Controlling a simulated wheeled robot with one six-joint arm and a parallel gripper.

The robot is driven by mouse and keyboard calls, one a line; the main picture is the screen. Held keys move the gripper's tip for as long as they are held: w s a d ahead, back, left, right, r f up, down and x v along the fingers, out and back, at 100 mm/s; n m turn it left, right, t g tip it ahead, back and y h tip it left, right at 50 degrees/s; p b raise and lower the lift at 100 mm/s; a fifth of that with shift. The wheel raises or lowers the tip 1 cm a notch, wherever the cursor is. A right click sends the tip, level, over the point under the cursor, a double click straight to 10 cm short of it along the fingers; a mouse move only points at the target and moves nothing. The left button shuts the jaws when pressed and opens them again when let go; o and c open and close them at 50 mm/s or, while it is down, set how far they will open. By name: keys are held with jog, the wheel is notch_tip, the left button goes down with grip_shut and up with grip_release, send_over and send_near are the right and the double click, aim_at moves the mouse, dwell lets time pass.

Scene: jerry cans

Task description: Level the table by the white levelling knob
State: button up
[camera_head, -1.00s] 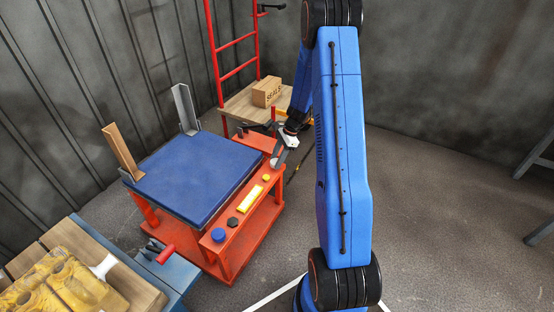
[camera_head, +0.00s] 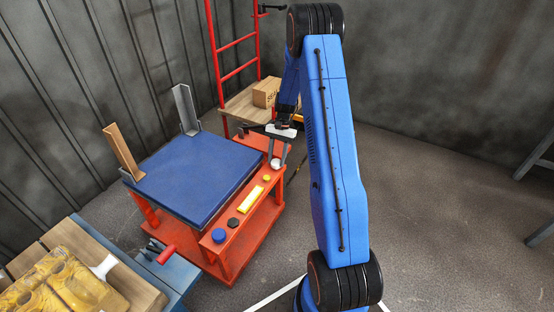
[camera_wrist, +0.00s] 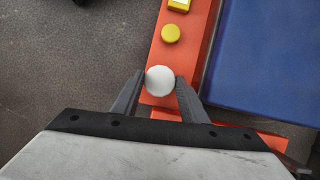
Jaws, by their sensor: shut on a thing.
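The white levelling knob (camera_head: 275,163) sits near the far end of the orange front rail of the table. In the wrist view the white knob (camera_wrist: 160,80) lies between the two dark fingers. My gripper (camera_head: 276,160) points down at the rail and is shut on the knob, one finger on each side. The table has a blue top (camera_head: 195,175) on an orange frame; I cannot tell from these views whether it is tilted.
The rail also carries a yellow button (camera_head: 266,178), a yellow bubble vial (camera_head: 250,198), a black knob (camera_head: 233,222) and a blue knob (camera_head: 218,235). Two upright brackets (camera_head: 185,108) stand at the top's far edge. A wooden bench (camera_head: 150,290) with yellow cans is at the lower left. A box (camera_head: 265,92) sits behind.

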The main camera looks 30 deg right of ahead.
jog(key=n, duration=0.2)
jog(key=n+g+h, duration=0.1)
jog(key=n, duration=0.1)
jog(key=shift+w+a+n+h, duration=0.15)
jog(key=shift+n+h, duration=0.15)
jog(key=shift+a+n+g+h, duration=0.15)
jog(key=shift+n+h, duration=0.25)
jog(key=shift+n, duration=0.75)
jog(key=shift+d+n+g+h, duration=0.15)
jog(key=shift+n+h, duration=0.25)
jog(key=shift+n, duration=0.75)
jog(key=shift+a, duration=0.1)
jog(key=o, duration=1)
jog(key=shift+o, duration=0.2)
jog(key=shift+r, duration=0.1)
jog(key=a+v, duration=0.1)
jog(key=v, duration=1.6)
jog(key=shift+d, duration=0.4)
